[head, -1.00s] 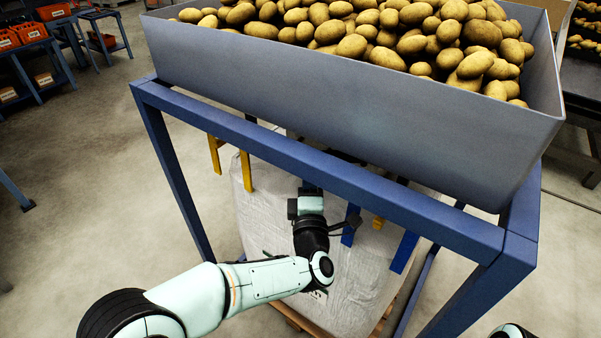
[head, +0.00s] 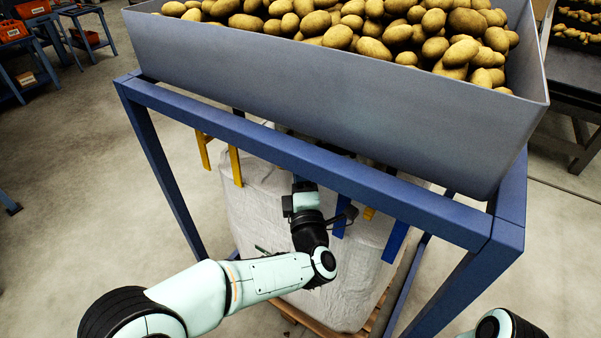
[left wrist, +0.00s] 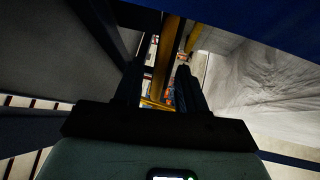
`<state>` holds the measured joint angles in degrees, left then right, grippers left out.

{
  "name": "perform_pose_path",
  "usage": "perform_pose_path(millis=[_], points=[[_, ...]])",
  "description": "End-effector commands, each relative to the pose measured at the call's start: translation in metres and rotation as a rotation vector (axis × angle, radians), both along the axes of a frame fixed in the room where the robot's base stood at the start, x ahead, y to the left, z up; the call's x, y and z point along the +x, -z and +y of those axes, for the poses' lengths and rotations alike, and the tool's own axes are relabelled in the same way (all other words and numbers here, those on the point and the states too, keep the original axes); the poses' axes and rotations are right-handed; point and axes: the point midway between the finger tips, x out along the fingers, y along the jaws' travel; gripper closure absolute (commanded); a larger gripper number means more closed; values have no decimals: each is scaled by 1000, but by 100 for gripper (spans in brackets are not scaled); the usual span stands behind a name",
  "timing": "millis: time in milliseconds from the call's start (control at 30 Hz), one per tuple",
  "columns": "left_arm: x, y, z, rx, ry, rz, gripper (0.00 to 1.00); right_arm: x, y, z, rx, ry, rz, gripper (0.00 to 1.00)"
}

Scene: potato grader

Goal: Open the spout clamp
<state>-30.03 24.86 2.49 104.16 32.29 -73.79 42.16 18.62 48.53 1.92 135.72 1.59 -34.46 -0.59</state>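In the head view my left gripper (head: 304,188) reaches under the blue frame in front of the white bulk bag, its fingertips hidden by the frame beam. In the left wrist view the two dark fingers of my left gripper (left wrist: 158,78) stand apart. A yellow bar or strap (left wrist: 168,40) runs through the gap between them in the picture; I cannot tell whether it touches them. I cannot make out the spout clamp for certain in either view. My right gripper is out of view; only part of my right arm shows at the bottom right.
The grey hopper (head: 330,85) full of potatoes sits on the blue frame (head: 300,160). The white bag (head: 345,285) hangs below by yellow and blue straps (head: 394,242), above a wooden pallet (head: 297,316). Open floor lies to the left.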

Motion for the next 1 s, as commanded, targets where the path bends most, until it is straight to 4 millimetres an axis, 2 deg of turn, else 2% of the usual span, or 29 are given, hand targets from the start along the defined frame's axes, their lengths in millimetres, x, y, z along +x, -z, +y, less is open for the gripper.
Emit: perform_pose_path(millis=[133,233,700,833,1000], points=[[-3,1,-1,0,2,1,60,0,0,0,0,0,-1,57],[-12,2,-4,0,4,2,60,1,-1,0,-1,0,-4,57],[-106,20,-23,1,4,1,60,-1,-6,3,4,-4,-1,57],[-121,23,-26,0,1,1,60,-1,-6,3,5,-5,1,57],[-129,24,-27,0,0,-1,60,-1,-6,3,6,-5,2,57]])
